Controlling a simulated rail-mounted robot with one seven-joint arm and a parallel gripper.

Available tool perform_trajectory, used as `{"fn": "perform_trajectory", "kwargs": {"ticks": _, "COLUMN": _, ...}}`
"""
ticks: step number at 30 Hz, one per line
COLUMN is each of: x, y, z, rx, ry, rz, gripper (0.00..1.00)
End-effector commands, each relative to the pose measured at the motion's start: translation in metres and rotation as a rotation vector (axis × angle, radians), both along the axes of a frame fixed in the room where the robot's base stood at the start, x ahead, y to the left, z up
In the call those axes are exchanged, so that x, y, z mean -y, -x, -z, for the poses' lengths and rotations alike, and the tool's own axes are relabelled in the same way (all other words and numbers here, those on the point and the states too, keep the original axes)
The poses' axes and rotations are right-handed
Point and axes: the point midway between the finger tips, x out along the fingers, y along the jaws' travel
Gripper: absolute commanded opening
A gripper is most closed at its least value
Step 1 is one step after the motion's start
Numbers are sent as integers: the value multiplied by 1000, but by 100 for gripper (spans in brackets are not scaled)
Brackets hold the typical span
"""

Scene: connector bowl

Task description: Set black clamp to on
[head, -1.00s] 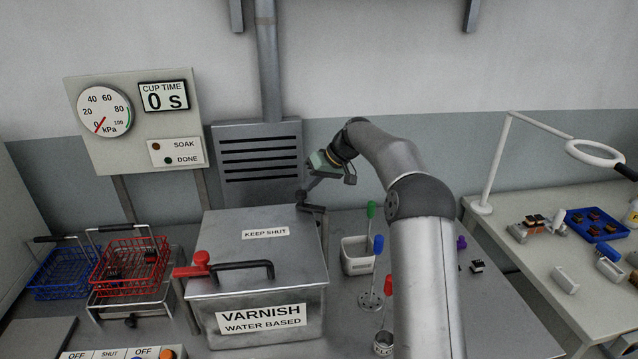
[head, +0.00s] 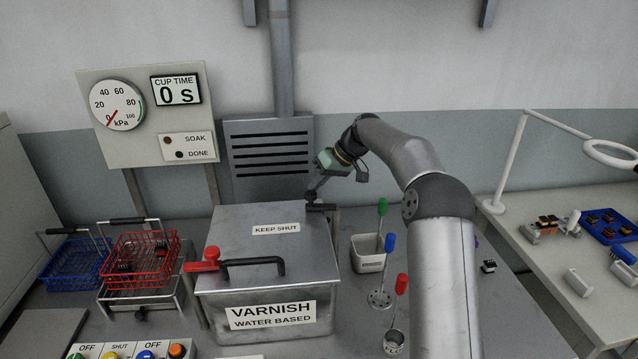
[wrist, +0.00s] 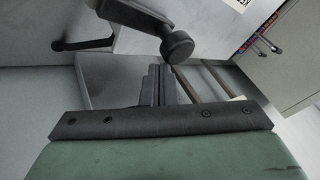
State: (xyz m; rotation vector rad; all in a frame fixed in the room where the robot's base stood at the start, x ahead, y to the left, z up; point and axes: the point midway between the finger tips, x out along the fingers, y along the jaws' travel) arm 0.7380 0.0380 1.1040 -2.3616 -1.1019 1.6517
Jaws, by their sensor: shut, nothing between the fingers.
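The black clamp (head: 318,206) sits at the back right corner of the metal varnish box (head: 262,275). In the wrist view its dark lever with a round knob (wrist: 178,46) shows at top centre. My gripper (head: 313,190) reaches down at that corner in the head view, close to the clamp; I cannot tell if they touch. In the wrist view my narrow dark fingers (wrist: 160,84) are together and empty, just below and left of the knob. The clamp's base is partly hidden in the head view.
A red clamp (head: 208,260) and a black lid handle (head: 252,265) are at the box front. Wire baskets (head: 140,260) stand left. A white pot (head: 369,255) and upright tools with coloured handles (head: 390,243) stand right of the box. A vented panel (head: 270,150) is behind.

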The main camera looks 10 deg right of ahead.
Motion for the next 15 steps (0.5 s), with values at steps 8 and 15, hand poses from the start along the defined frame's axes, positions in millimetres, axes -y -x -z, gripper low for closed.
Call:
{"fn": "perform_trajectory", "kwargs": {"ticks": 8, "x": 0, "y": 0, "z": 0, "rx": 0, "ry": 0, "rz": 0, "gripper": 0}}
{"fn": "perform_trajectory", "kwargs": {"ticks": 15, "x": 4, "y": 1, "z": -5, "rx": 2, "ry": 0, "rz": 1, "gripper": 0}}
